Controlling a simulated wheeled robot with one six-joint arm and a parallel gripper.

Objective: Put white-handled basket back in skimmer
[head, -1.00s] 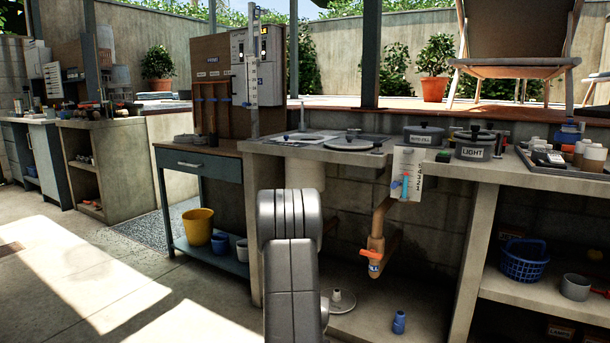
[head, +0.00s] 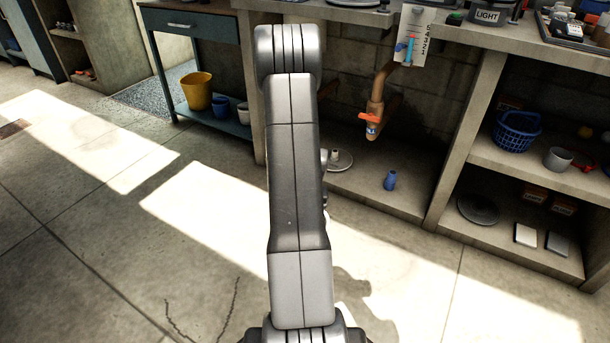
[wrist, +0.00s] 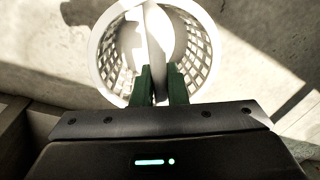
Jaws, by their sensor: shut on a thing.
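The white basket (wrist: 104,62), with slotted sides, fills the top middle of the wrist view. Its white handle stands across the middle of the basket, between the green fingers of my gripper (wrist: 162,88). My gripper is shut on that handle, and the basket hangs past the fingertips. In the head view my arm hides the gripper and the basket. I cannot make out the skimmer opening in either current view; the countertop is mostly cut off at the top of the head view.
A counter (head: 420,25) with an open bay stands ahead. An orange-handled pipe (head: 372,112) and a small blue bottle (head: 390,180) are in the bay. A blue basket (head: 516,132) sits on the right shelf. A yellow bucket (head: 196,92) stands under the left table. The floor in front is clear.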

